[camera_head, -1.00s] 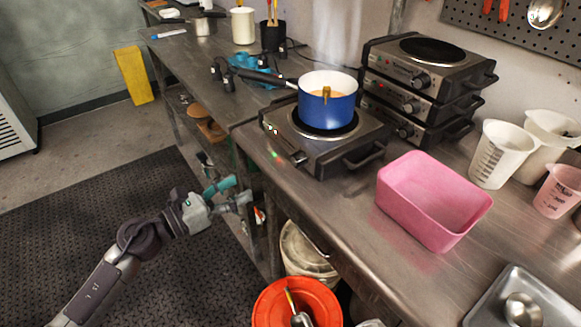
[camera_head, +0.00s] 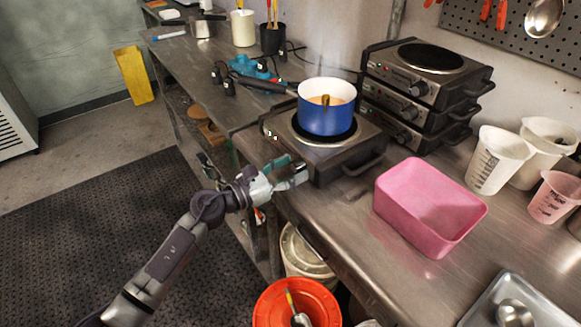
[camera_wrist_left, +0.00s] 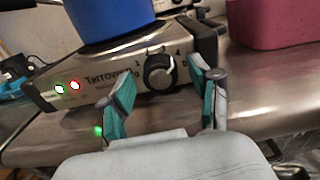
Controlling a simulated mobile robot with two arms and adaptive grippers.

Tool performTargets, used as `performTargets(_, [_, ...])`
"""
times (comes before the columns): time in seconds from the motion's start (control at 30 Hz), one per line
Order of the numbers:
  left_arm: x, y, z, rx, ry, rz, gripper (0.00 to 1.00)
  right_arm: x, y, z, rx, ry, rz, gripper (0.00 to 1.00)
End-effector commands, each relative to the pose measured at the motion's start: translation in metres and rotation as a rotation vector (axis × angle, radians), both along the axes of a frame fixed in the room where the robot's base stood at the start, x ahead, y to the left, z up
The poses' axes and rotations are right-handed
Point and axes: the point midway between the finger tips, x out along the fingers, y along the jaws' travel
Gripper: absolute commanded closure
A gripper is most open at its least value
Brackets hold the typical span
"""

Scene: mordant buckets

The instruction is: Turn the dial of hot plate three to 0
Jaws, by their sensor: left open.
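A hot plate (camera_head: 342,160) with a steel body stands at the bench's front edge, a blue pot (camera_head: 326,118) on top. In the left wrist view its front panel (camera_wrist_left: 105,84) shows a round dark dial (camera_wrist_left: 158,72), with numbers above it and lit green and red lights to its left. In the head view the gripper hides the dial. My right gripper is not in view.
Several stacked hot plates (camera_head: 425,88) stand at the back. A pink tub (camera_head: 428,210) stands right of the front hot plate, with measuring jugs (camera_head: 497,160) beyond. An orange bucket (camera_head: 297,305) stands below the bench edge. The aisle at left is clear.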

Motion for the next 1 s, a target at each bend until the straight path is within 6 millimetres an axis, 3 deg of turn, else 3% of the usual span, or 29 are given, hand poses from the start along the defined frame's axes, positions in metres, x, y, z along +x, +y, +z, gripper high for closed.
performTargets(0.27, [0.0010,-0.0011,-0.0003,0.001,0.001,0.000,0.37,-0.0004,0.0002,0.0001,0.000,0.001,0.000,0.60])
performTargets(0.63, [0.0010,-0.0009,-0.0003,0.001,0.001,0.000,0.97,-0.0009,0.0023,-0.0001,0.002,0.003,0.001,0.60])
performTargets(1.0, [0.0010,-0.0007,0.0006,-0.035,0.052,0.001,0.97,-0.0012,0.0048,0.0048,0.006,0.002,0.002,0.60])
